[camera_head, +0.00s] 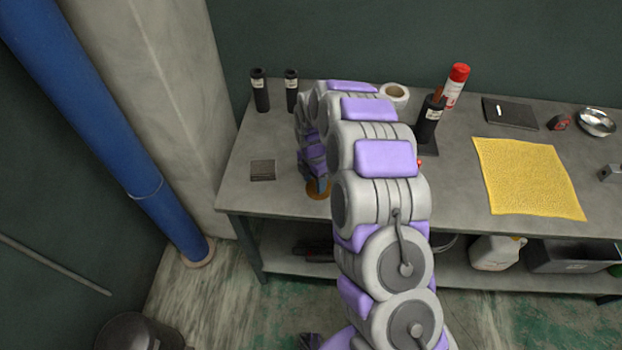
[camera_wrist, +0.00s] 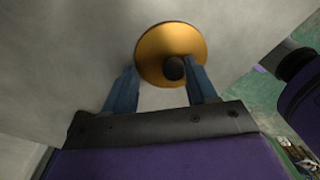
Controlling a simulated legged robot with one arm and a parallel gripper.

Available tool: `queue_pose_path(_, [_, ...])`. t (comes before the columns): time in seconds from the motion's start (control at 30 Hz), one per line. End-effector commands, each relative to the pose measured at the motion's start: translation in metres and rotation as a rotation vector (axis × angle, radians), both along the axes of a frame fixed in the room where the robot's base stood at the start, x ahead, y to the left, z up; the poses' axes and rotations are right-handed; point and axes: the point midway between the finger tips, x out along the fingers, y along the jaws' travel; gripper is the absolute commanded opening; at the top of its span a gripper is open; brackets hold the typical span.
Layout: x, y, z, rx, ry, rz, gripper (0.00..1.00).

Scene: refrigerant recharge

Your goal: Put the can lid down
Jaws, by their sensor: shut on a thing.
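The can lid (camera_wrist: 152,48) is a round brass-coloured disc with a dark knob (camera_wrist: 174,68) at its middle. In the wrist view it lies at the tips of the two blue fingers of my gripper (camera_wrist: 165,75), which is shut on it. In the head view the lid (camera_head: 318,194) shows as an orange disc below my gripper (camera_head: 317,182), at the left part of the workbench near its front edge. I cannot tell whether the lid touches the bench top. My arm hides part of the bench behind it.
The grey workbench (camera_head: 240,190) holds a small dark square (camera_head: 262,170) left of the lid, two black cylinders (camera_head: 260,92) at the back left, a tape roll (camera_head: 394,94), a red-capped can (camera_head: 455,85) and a yellow cloth (camera_head: 528,178). Bare bench lies around the dark square.

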Motion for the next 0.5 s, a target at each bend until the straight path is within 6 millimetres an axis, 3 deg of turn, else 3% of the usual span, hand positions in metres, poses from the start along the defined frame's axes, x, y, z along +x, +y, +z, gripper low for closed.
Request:
queue_pose_path(0.1, [-0.0001,0.0058,-0.0043,-0.006,0.0,0.001,0.21])
queue_pose_path(0.13, [0.0001,0.0073,-0.004,-0.008,0.0,0.001,0.59])
queue_pose_path(0.37, [0.0002,0.01,-0.0046,-0.011,0.0,0.003,0.81])
queue_pose_path(0.5, [0.0,0.0065,-0.0048,-0.005,0.002,0.002,0.82])
